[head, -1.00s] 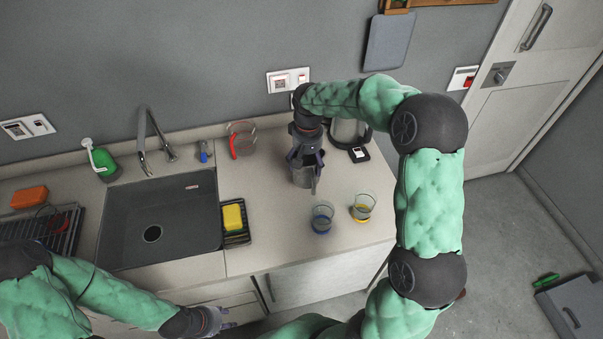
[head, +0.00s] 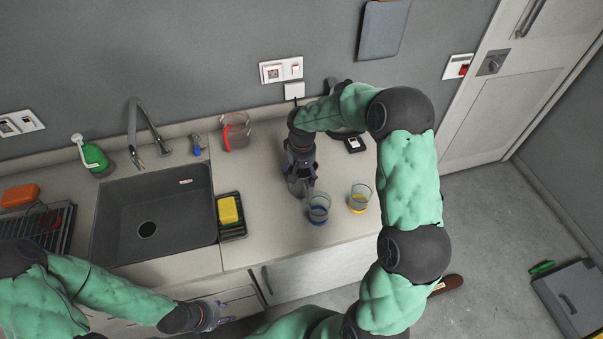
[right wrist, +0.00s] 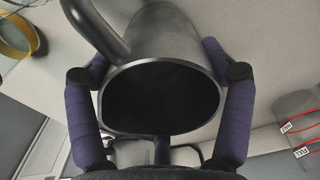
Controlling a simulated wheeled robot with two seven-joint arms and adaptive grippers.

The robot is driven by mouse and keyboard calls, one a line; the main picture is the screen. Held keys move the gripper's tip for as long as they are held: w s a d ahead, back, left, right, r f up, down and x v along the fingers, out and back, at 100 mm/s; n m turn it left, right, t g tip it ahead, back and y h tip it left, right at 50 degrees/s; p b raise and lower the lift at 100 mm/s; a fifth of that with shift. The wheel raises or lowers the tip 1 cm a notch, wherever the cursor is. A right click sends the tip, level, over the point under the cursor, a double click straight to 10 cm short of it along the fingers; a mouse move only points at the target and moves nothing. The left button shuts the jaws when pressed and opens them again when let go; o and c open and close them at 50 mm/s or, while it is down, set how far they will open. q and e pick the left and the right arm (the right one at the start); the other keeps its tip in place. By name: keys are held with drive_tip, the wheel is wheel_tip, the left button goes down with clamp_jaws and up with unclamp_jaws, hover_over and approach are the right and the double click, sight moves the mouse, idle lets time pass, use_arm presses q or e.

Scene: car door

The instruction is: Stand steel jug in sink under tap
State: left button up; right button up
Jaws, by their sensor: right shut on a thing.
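The steel jug (right wrist: 170,40) is dark grey with a handle and sits between the fingers of my right gripper (right wrist: 160,75), which is shut on it. Its dark open mouth faces the wrist camera. In the head view my right gripper (head: 300,178) is over the counter right of the sink and largely hides the jug (head: 299,188). I cannot tell whether the jug touches the counter. The dark sink (head: 180,215) is empty, and the curved tap (head: 134,125) stands behind it. My left gripper (head: 219,313) is empty in front of the counter, its fingers apart.
Two glasses, one with a blue base (head: 318,209) and one with a yellow base (head: 359,198), stand close to the jug. A soap rack (head: 232,229) with a yellow sponge (head: 228,210) borders the sink. A glass measuring jug (head: 237,133) and green spray bottle (head: 92,157) stand behind.

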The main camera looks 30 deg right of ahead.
drive_tip(key=shift+r, duration=0.1)
drive_tip(key=o, duration=1.4)
